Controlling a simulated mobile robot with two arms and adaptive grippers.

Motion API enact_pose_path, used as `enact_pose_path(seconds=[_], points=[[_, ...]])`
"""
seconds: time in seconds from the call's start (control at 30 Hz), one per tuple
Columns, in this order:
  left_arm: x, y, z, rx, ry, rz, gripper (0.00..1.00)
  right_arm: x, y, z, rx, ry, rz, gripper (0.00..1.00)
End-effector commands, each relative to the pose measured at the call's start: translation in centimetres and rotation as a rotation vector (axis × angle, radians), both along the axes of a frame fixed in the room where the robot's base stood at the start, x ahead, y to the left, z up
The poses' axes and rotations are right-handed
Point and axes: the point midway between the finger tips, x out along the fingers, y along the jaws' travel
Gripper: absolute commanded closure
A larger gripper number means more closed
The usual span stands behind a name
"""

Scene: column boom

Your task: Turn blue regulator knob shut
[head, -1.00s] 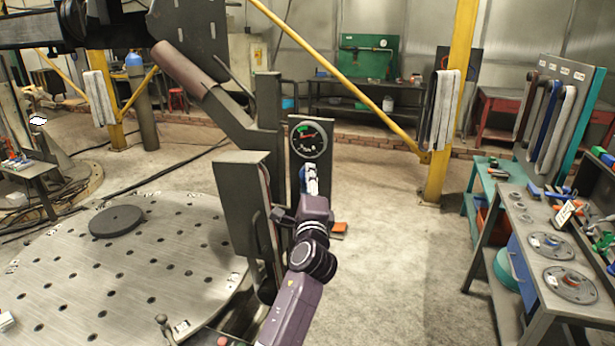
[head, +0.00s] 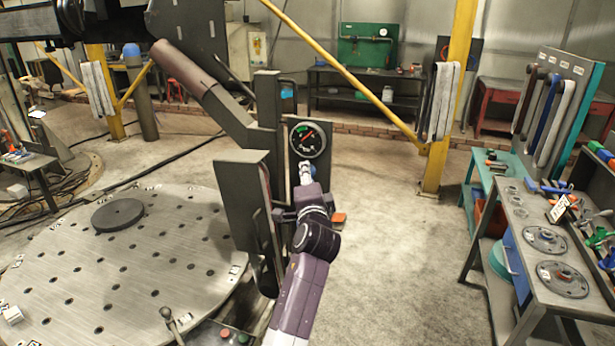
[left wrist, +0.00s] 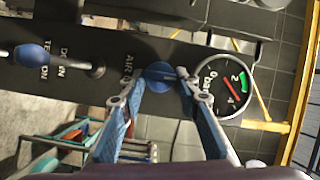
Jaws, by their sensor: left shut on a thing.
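The blue regulator knob (left wrist: 160,75) sits on a dark panel (left wrist: 120,82) beside the lettering AIR in the left wrist view. A round pressure gauge (left wrist: 226,88) is beside it; its red needle is near the 4, past the green band. The gauge also shows in the head view (head: 308,140). My left gripper (left wrist: 155,78) is shut on the knob, with one fingertip at each side of it. In the head view my left gripper (head: 307,174) is just below the gauge and hides the knob. My right gripper is not in view.
A lever with a blue ball end (left wrist: 32,56), marked DOWN and TENSION, stands on the same panel. A perforated round table (head: 150,270) is at left. A bench with flanges (head: 562,280) is at right. Bare floor (head: 400,240) lies between panel and bench.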

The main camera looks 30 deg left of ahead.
Motion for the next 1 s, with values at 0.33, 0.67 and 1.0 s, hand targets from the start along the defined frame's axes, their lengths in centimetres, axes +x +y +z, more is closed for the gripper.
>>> enact_pose_path(seconds=[0.33,0.67,1.0], points=[[0.0,0.0,-0.4,-0.009,0.004,0.001,0.65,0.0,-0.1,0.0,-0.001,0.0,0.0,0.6],[0.0,0.0,-0.2,-0.003,0.001,0.0,0.54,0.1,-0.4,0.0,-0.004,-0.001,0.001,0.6],[0.0,0.0,-0.6,0.087,0.022,-0.001,0.54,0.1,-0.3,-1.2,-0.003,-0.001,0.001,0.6]])
